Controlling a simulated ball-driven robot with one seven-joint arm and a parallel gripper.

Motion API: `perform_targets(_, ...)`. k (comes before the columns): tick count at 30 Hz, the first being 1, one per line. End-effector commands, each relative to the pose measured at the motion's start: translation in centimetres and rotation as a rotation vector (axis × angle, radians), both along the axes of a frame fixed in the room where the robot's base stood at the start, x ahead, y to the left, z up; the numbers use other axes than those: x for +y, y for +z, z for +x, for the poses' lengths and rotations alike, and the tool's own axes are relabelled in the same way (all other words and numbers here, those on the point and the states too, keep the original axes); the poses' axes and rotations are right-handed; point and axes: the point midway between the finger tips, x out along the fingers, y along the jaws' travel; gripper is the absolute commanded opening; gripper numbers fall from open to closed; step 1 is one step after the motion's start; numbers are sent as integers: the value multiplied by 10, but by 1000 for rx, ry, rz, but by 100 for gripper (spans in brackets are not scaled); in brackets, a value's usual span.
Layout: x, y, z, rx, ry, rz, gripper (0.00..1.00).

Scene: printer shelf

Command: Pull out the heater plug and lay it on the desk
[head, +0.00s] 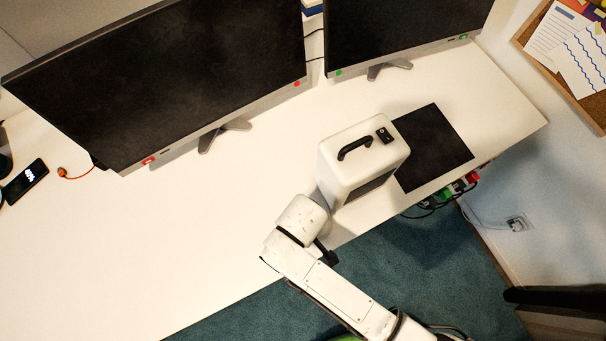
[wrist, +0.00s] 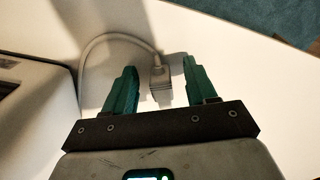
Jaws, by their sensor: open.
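The heater (head: 352,170), a white box with a black handle and a dark switch, stands on the white desk (head: 235,235); its side also shows at the left in the wrist view (wrist: 40,95). A pale grey plug (wrist: 160,84) on a grey cable lies over the desk surface between my fingers in the wrist view. It appears to rest on the desk, clear of any socket. My gripper (wrist: 160,66) is open, one green finger on each side of the plug, with a visible gap at both. In the head view my fingers are hidden behind my arm and the heater.
A black mat (head: 433,147) lies right of the heater. A power strip with coloured plugs (head: 460,186) hangs under the desk's right edge. Two monitors (head: 165,85) stand at the back. A phone (head: 25,180) lies far left. The desk left of my arm is clear.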

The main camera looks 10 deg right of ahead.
Motion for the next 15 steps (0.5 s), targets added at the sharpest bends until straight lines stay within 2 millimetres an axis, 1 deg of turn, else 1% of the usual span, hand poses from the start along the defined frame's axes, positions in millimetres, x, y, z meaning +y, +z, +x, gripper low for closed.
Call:
perform_targets(5, 0, 1, 0, -1, 0, 1, 56)
perform_targets(8, 0, 8, 0, -2, 0, 1, 56)
perform_targets(11, 0, 23, 1, -2, -1, 2, 56)
perform_targets(15, 1, 50, 1, -4, -1, 3, 56)
